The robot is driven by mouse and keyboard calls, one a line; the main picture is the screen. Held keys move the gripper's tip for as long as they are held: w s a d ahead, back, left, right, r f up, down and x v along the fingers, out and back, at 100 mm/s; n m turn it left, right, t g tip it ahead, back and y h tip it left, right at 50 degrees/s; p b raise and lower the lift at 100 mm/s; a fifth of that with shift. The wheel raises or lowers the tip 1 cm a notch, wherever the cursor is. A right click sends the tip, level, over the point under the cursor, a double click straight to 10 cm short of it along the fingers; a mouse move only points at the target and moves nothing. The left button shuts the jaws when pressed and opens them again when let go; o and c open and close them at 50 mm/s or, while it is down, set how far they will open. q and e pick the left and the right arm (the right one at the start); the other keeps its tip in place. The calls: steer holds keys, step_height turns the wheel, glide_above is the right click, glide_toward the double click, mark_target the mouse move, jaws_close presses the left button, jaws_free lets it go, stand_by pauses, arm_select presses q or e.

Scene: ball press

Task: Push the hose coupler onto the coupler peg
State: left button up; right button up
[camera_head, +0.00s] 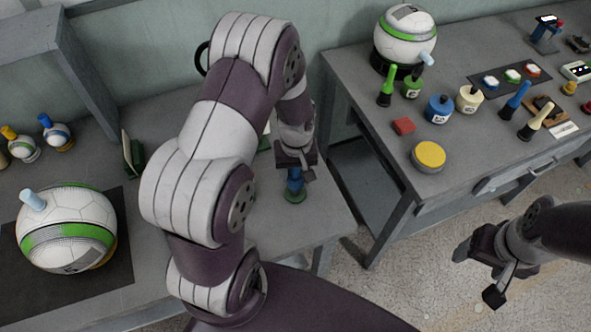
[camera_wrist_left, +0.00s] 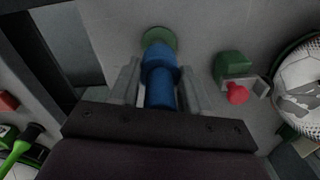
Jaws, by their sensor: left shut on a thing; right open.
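The blue hose coupler (camera_head: 295,176) is upright in my left gripper (camera_head: 296,163), whose fingers are shut on it. The left wrist view shows the coupler (camera_wrist_left: 161,75) between the two fingers of the left gripper (camera_wrist_left: 160,88). A round green base (camera_head: 296,194), seemingly that of the coupler peg, is directly below the coupler on the left table; it also shows in the left wrist view (camera_wrist_left: 158,38). The peg's shaft is hidden, and I cannot tell how far the coupler sits over it. My right gripper (camera_head: 487,275) is open and empty, over the floor at right.
A white-green ball (camera_head: 65,222) with a light-blue stem lies on a dark mat at left. A green block (camera_wrist_left: 232,66) with a red knob is near the left gripper. The right table (camera_head: 355,100) holds another ball (camera_head: 405,35), pumps, bottles and a yellow disc (camera_head: 430,156).

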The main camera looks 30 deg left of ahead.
mark_target(296, 181)
arm_select(q)
steer(key=shift+p, duration=0.5)
stand_by(0.9)
steer(key=shift+f+b, duration=1.45)
steer(key=shift+f, duration=0.7)
steer(key=o, duration=1.1)
step_height(296, 181, up, 13)
steer(key=shift+w+f, duration=0.1)
